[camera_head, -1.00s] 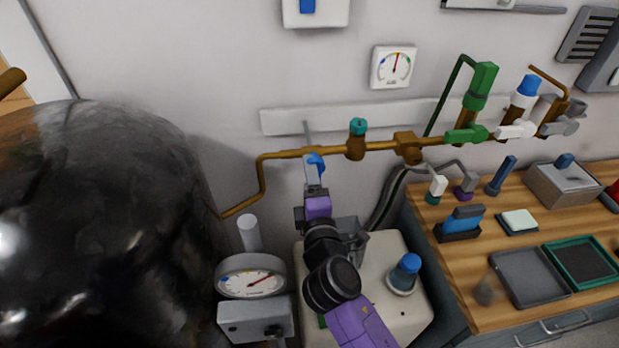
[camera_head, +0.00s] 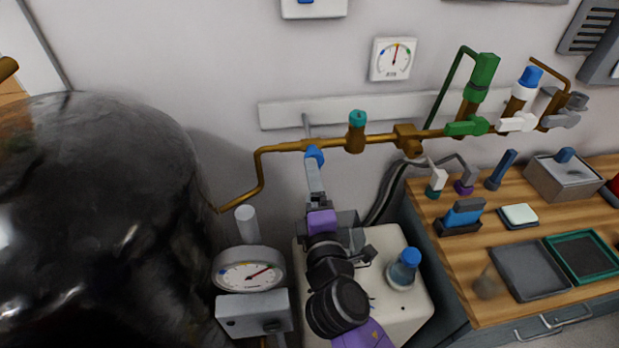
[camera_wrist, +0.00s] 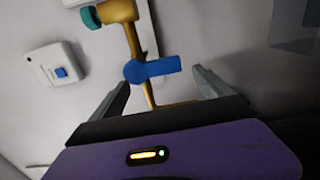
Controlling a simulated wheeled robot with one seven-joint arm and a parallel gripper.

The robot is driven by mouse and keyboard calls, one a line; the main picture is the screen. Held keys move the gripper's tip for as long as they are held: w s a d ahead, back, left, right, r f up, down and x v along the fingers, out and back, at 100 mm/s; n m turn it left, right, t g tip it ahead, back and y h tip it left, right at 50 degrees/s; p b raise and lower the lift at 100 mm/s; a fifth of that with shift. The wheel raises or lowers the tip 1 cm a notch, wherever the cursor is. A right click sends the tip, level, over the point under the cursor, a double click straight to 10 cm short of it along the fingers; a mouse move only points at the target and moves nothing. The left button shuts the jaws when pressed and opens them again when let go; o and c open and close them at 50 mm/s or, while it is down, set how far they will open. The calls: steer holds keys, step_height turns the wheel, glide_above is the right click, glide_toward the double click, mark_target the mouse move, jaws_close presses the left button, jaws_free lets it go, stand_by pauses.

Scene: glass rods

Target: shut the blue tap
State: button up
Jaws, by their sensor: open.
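The blue tap (camera_head: 315,155) sits on the brass pipe (camera_head: 285,148) on the wall, left of the teal tap (camera_head: 357,118). In the wrist view the blue tap (camera_wrist: 150,69) shows a round hub on the pipe and a flat lever pointing right, roughly across the pipe. My gripper (camera_wrist: 160,78) is open, one finger on each side of the tap in this view. No contact shows, and the depth between them is hard to judge. In the head view my gripper (camera_head: 314,176) is just below the tap and partly hides it.
Further right on the pipe are a green tap (camera_head: 467,126) and a white tap (camera_head: 518,122). A large dark tank (camera_head: 90,190) stands left, with a round gauge (camera_head: 248,270) beside it. A wooden bench (camera_head: 450,270) with trays is on the right.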

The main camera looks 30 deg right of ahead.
steer(key=shift+v, duration=1.6)
